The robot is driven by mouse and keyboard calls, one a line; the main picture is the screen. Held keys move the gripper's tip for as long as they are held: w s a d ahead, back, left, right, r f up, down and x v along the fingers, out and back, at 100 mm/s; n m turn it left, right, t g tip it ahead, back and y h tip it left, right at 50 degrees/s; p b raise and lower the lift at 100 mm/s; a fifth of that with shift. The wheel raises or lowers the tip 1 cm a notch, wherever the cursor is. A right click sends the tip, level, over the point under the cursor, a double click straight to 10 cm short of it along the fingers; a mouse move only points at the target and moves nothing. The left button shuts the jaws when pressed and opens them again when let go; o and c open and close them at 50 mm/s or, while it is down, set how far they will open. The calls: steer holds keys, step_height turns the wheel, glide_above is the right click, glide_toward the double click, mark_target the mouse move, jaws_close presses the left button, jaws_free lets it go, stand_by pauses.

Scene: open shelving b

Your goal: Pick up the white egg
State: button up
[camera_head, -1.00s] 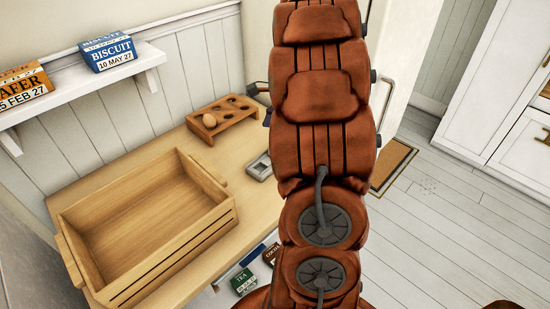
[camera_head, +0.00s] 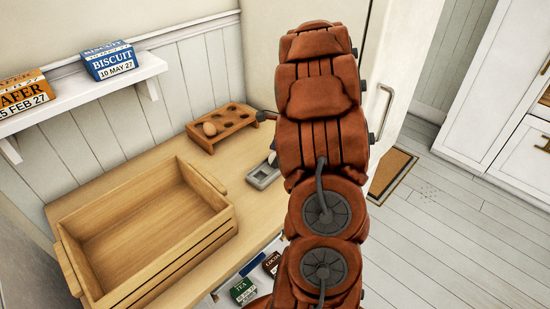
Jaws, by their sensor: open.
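A light brown egg (camera_head: 209,129) sits in a near hollow of a wooden egg rack (camera_head: 232,125) at the back of the counter. The other hollows that show look empty. A small pale shape (camera_head: 272,157) shows at the left edge of my arm, just behind a grey tray. It is mostly covered, and I cannot tell whether it is a white egg. My brown padded arm stands in front of the counter's right end and hides my gripper's fingers. A dark piece juts out left of the arm beside the rack; I cannot tell what it is.
A large empty wooden crate (camera_head: 215,219) fills the counter's left front. The small grey tray (camera_head: 263,176) lies right of it. A wall shelf (camera_head: 90,91) holds a blue biscuit box (camera_head: 110,62) and an orange wafer box (camera_head: 24,93). A tea box (camera_head: 243,291) sits below the counter.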

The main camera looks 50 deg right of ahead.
steer(key=shift+w+a+f, duration=0.15)
steer(key=shift+f, duration=0.45)
steer(key=c, duration=0.8)
steer(key=shift+o, duration=0.2)
steer(key=shift+r, duration=0.15)
